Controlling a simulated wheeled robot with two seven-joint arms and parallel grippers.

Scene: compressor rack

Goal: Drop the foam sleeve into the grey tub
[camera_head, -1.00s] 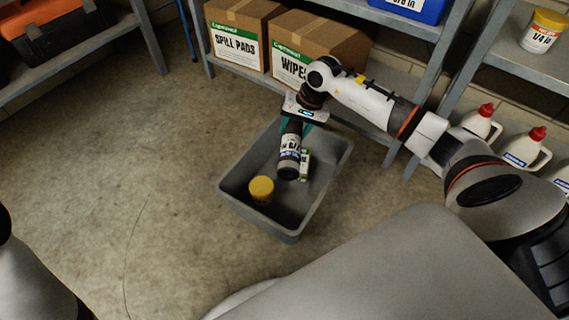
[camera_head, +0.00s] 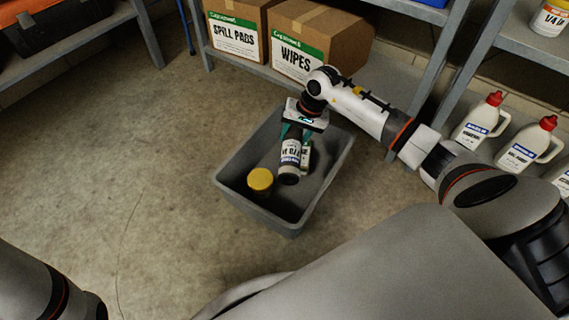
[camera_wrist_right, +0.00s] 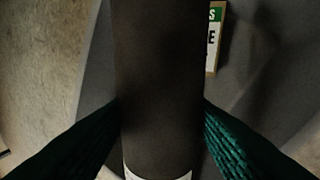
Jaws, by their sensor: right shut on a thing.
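The foam sleeve (camera_head: 291,158) is a dark cylinder with a white printed label. It slants within the outline of the grey tub (camera_head: 252,210); I cannot tell whether its lower end touches the floor of the tub. My right gripper (camera_head: 297,132) has teal fingers shut on the sleeve's upper part. In the right wrist view the sleeve (camera_wrist_right: 157,75) fills the middle, with a finger of the gripper (camera_wrist_right: 160,118) on each side. My left gripper is out of view; only part of my left arm shows at lower left.
In the tub are a yellow-lidded jar (camera_head: 260,180), left of the sleeve, and a small green-and-white box (camera_head: 306,156), right of it. Cartons (camera_head: 300,45) stand on the shelf behind. White bottles with red caps (camera_head: 482,122) stand at right. The floor left of the tub is clear.

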